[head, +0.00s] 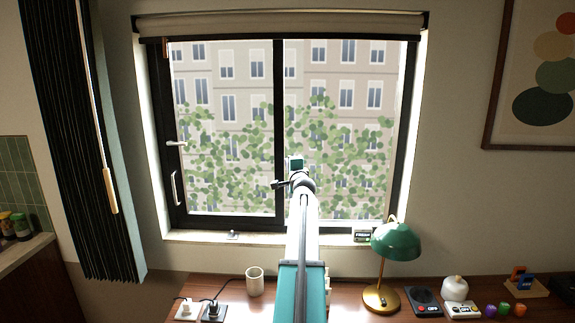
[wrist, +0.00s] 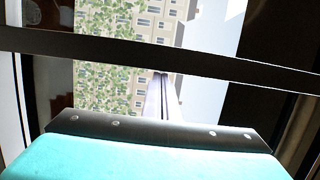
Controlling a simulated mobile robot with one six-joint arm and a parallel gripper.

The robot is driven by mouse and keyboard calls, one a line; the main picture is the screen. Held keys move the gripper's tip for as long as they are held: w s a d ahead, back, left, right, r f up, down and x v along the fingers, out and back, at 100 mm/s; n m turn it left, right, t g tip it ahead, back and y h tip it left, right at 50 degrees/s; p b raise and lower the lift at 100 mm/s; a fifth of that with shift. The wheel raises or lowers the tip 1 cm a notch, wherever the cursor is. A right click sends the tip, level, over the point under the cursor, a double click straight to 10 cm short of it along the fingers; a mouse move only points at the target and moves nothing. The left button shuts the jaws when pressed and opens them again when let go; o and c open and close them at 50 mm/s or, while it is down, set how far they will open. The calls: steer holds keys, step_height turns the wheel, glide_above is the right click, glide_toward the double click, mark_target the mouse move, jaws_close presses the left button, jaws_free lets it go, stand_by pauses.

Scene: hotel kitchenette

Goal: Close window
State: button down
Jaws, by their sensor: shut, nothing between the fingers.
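The window (head: 279,110) has a dark frame and two panes side by side, with a dark upright bar between them. A white lever handle (head: 176,143) and a pale pull handle (head: 174,188) sit on the left sash's left upright. My gripper (head: 280,184) is shut and empty, in front of or against the middle upright, well right of both handles; contact cannot be told. In the wrist view a dark frame bar (wrist: 160,58) crosses the picture, with the facade outside behind it. Whether a gap stands open at the sash is unclear.
A green desk lamp (head: 396,242) stands on the wooden desk (head: 345,300) right of my arm, a cup (head: 254,281) left of it. A small clock (head: 362,236) is near the sill's right end. A dark blind (head: 85,150) hangs left of the window.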

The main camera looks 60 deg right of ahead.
steer(key=shift+w+a, duration=0.25)
steer(key=shift+w, duration=0.1)
steer(key=shift+s+d, duration=0.15)
steer(key=s+a+b, duration=0.5)
steer(key=s, duration=0.5)
steer(key=shift+s+a, duration=0.25)
steer(key=shift+s, duration=0.1)
stand_by(0.4)
stand_by(0.5)
